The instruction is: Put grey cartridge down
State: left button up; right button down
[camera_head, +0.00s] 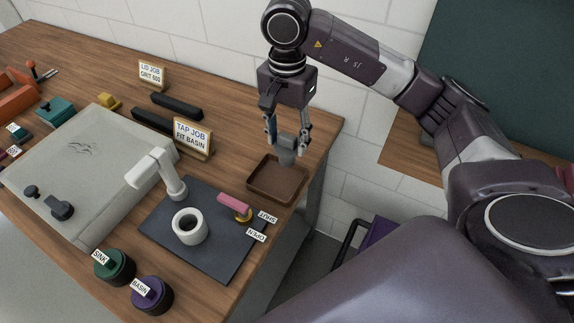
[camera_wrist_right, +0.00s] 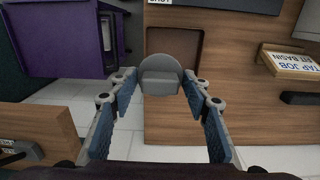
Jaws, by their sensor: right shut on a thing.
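My right gripper (camera_head: 287,140) points down over the brown tray (camera_head: 275,184) at the table's right end. It is shut on the grey cartridge (camera_head: 287,157), which is gripped between the fingertips near the tray's back side. Whether the cartridge touches the tray floor I cannot tell. In the right wrist view the cartridge (camera_wrist_right: 160,82) shows a rounded grey top between the two fingers, with part of the tray (camera_wrist_right: 176,42) behind it. My left gripper is not in view.
A dark mat (camera_head: 208,246) with a white tap (camera_head: 160,172), a white ring (camera_head: 189,227) and a pink-handled lever (camera_head: 234,204) lies left of the tray. The TAP JOB sign (camera_head: 193,138) stands behind. A purple item (camera_head: 382,232) stands below the table's right edge.

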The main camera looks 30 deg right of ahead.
aim_at(287, 165)
notch_tip(287, 165, down, 5)
jog(key=shift+s+a+r+p, duration=0.1)
jog(key=shift+s+p, duration=0.05)
jog(key=shift+p, duration=0.4)
jog(key=shift+f, duration=0.65)
notch_tip(287, 165, down, 3)
jog(key=shift+f+p, duration=0.1)
jog(key=shift+p, duration=0.4)
jog(key=shift+f, duration=0.25)
jog(key=c, duration=1.5)
grip_release()
jog(key=o, duration=0.4)
